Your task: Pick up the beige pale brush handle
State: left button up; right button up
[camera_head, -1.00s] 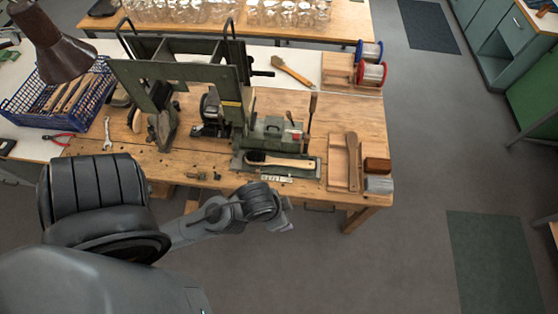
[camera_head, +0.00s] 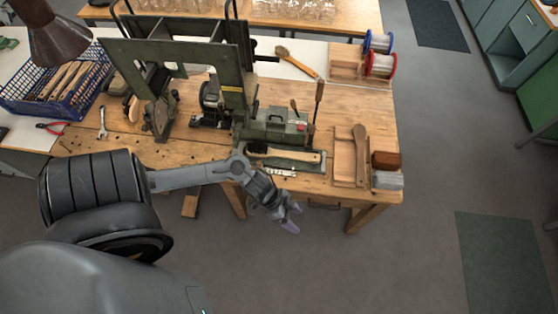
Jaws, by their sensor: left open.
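A pale beige brush handle (camera_head: 300,155) lies across the front of the green machine (camera_head: 275,125) on the wooden bench, with dark bristles at its left end. More pale wooden handles (camera_head: 62,82) lie in the blue basket (camera_head: 35,107) at the left. A browner handle (camera_head: 360,150) rests in the wooden tray (camera_head: 344,165) at the right. My left gripper (camera_head: 296,217) is open and empty, in front of the bench's near edge and below the beige handle in the picture, apart from it. My right gripper is out of view.
Another wooden brush (camera_head: 298,63) lies at the bench's back. Thread spools (camera_head: 381,63) stand at the back right. A tall green frame (camera_head: 170,52) rises over the bench. A wrench (camera_head: 102,122) and red pliers (camera_head: 52,127) lie at the left. The floor at right is open.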

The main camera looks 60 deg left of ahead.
pick_arm(q)
jog(key=a+f+g+b, duration=0.1)
jog(key=a+f+b, duration=0.2)
jog(key=a+f, duration=0.35)
jog(key=y+b, duration=0.4)
jog(key=b, duration=0.9)
send_near(287, 154)
jog(key=shift+w+f+m+b, duration=0.25)
jog(key=shift+w+f, duration=0.05)
jog(key=shift+f, duration=0.45)
jog(key=shift+w+f+m+b, duration=0.2)
jog(key=shift+w+f+m, duration=0.05)
jog(key=shift+f, duration=0.5)
jog(key=x, duration=0.4)
jog(key=shift+d+r+b, duration=0.1)
jog(key=shift+d+b, duration=0.2)
jog(key=shift+b, duration=0.1)
jog(key=shift+w+f, duration=0.2)
jog(key=shift+f, duration=0.25)
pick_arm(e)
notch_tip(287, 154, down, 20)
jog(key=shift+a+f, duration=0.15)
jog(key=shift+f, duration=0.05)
pick_arm(q)
jog(key=shift+c, duration=0.2)
